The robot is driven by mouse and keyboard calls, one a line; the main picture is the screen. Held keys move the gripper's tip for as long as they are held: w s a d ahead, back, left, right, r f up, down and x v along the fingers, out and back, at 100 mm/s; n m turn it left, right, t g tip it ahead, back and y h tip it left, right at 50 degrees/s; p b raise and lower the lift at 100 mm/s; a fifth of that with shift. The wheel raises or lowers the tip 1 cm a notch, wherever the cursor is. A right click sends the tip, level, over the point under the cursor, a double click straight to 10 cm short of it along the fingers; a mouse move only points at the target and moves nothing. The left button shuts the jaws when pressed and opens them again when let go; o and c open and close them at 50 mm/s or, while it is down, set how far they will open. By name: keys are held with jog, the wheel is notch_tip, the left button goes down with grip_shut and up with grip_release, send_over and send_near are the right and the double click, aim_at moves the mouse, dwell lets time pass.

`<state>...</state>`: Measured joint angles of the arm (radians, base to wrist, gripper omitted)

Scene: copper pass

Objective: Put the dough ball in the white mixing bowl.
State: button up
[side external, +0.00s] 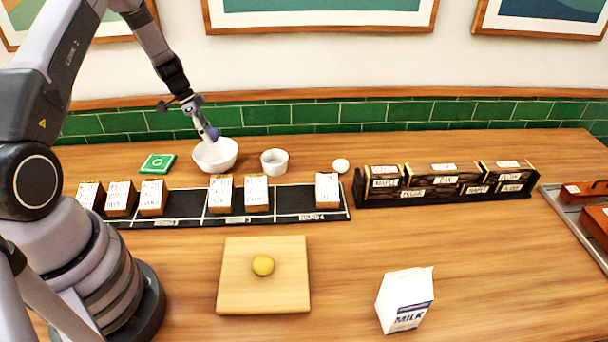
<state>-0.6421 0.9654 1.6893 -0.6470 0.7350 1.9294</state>
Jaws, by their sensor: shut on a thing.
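The white mixing bowl (216,156) stands at the back left of the counter, near the green tiles. My gripper (208,132) points down just above the bowl, over its rim or opening. It is shut on a small purplish thing at its tip, too small to identify. A round yellow ball (263,265), which looks like the dough ball, rests on the wooden board (235,295) at the front, well away from my gripper. The inside of the mixing bowl is mostly hidden.
A small white bowl (274,161) stands right of the mixing bowl. A green card (157,164) lies to its left. A black strip (290,200) with several labelled blocks runs in front. A rack of dark blocks (443,181) and a milk carton (405,299) are at the right.

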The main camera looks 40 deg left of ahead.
aim_at(212, 149)
jog(key=shift+f, duration=2.5)
jog(key=o, duration=1.2)
jog(key=shift+r, duration=3.55)
